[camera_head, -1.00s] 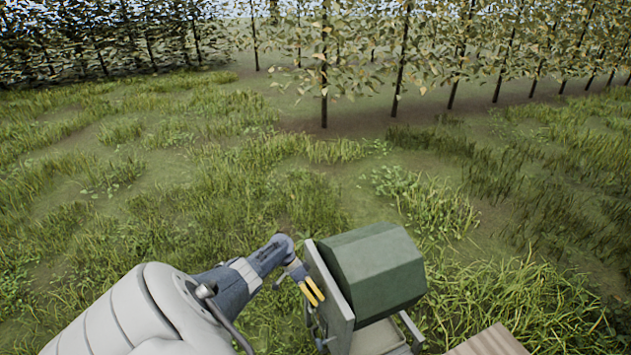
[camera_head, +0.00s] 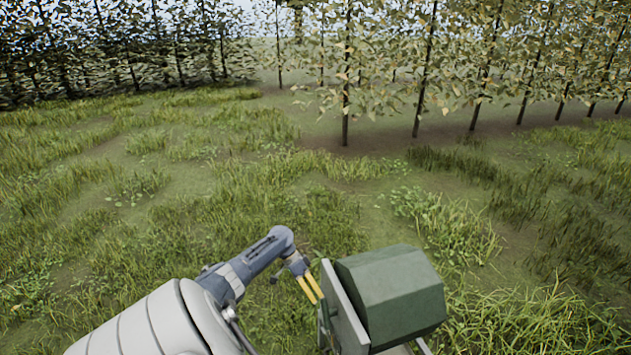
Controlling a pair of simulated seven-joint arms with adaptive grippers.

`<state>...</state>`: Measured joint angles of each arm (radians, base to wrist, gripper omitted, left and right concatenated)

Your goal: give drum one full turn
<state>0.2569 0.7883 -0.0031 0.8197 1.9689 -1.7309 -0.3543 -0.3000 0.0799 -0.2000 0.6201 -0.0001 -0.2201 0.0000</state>
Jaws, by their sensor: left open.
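The green faceted drum (camera_head: 392,292) sits at the lower middle, mounted on a pale upright side plate (camera_head: 345,318) at its left. My left gripper (camera_head: 312,292) is just left of that plate, with its yellow fingers pointing down and to the right. It is open, and I see nothing between the fingers. I cannot tell whether a finger touches the plate or a handle beside it. The lower part of the stand is cut off by the bottom edge. My right gripper is not in view.
Grass (camera_head: 220,200) spreads around the drum, with rougher tufts at the right (camera_head: 535,325). Rows of thin trees (camera_head: 345,90) stand at the back, well away from the drum. The space above and beyond the drum is clear.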

